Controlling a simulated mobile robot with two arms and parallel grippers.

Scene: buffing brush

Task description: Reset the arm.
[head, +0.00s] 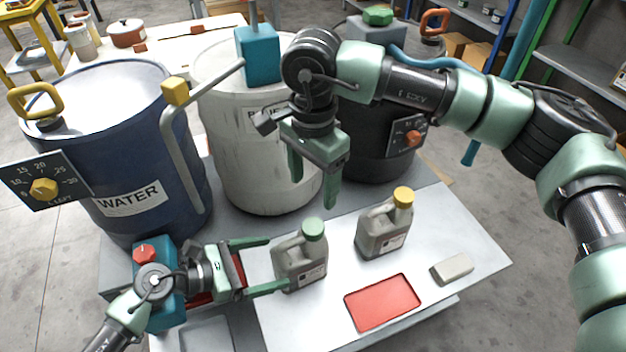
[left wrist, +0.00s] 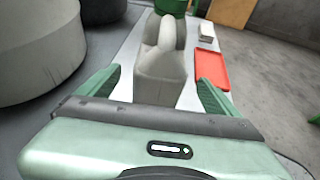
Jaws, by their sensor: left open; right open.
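My left gripper (head: 272,264) is open beside the grey jug with a green cap (head: 300,262), low over the table. In the left wrist view the jug (left wrist: 160,75) stands upright between and just beyond the open fingers (left wrist: 160,92); I cannot tell whether they touch it. My right gripper (head: 314,185) is open and empty, fingers pointing down, raised in front of the white drum. My right arm reaches in from the right side.
A grey jug with a yellow cap (head: 383,232), a red tray (head: 383,302) and a pale block (head: 452,269) are on the white tabletop (head: 470,237). The blue WATER drum (head: 125,150), white drum (head: 250,170) and dark drum (head: 370,165) stand behind. A teal box (head: 165,315) is by my left arm.

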